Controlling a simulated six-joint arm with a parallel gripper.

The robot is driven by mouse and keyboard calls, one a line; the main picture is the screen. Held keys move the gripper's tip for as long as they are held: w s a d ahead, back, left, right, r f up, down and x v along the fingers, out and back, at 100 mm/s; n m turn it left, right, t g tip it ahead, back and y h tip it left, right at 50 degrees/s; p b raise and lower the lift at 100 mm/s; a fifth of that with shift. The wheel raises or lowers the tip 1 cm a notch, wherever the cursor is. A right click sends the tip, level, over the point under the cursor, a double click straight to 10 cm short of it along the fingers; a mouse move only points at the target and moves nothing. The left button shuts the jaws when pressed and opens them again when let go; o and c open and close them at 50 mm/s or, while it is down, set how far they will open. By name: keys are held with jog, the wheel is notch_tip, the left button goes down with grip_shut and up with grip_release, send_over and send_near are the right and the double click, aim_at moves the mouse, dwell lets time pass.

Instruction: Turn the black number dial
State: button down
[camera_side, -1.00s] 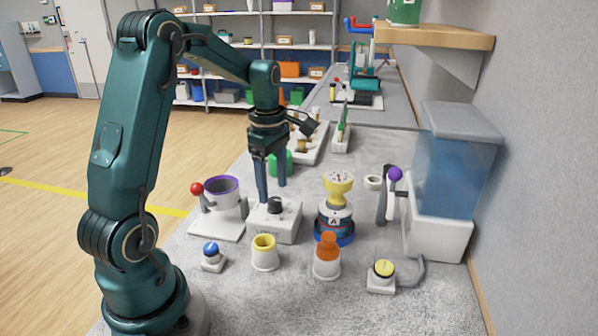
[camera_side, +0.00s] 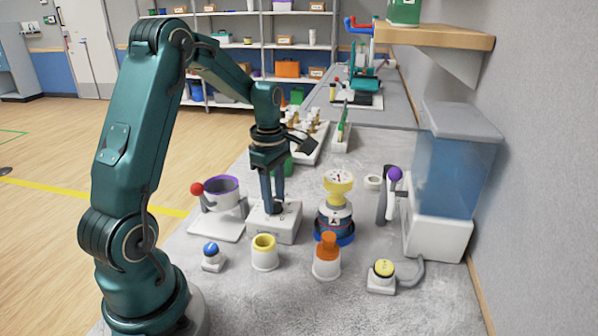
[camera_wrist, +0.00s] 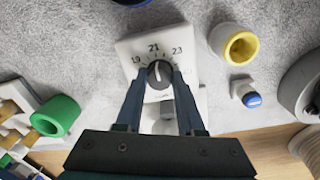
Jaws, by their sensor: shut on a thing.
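The black number dial (camera_wrist: 158,72) sits on a white box (camera_wrist: 127,47) with the numbers 19, 21 and 23 printed around it. The dial's white pointer line points toward the 21. My gripper (camera_wrist: 160,84) is shut on the dial, with one blue finger on each side of it. In the side view my gripper (camera_side: 272,207) reaches straight down onto the white box (camera_side: 262,228), and its fingers hide most of the dial.
A purple-rimmed cup with a red-knobbed lever (camera_side: 222,192) stands left of the box. A yellow-topped stand (camera_side: 338,185) is close on the right. A yellow-rimmed cup (camera_side: 264,252), an orange-topped cup (camera_side: 327,258) and a blue button (camera_side: 211,252) are in front.

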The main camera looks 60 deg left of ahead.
jog(key=shift+m, duration=0.3)
jog(key=m, duration=0.4)
jog(key=shift+m, duration=0.3)
jog(key=m, duration=0.4)
jog(key=shift+m, duration=0.3)
jog(key=m, duration=0.5)
jog(key=shift+r+h, duration=0.1)
jog(key=shift+h, duration=0.2)
jog(key=m, duration=0.5)
jog(key=c, duration=0.5)
grip_release()
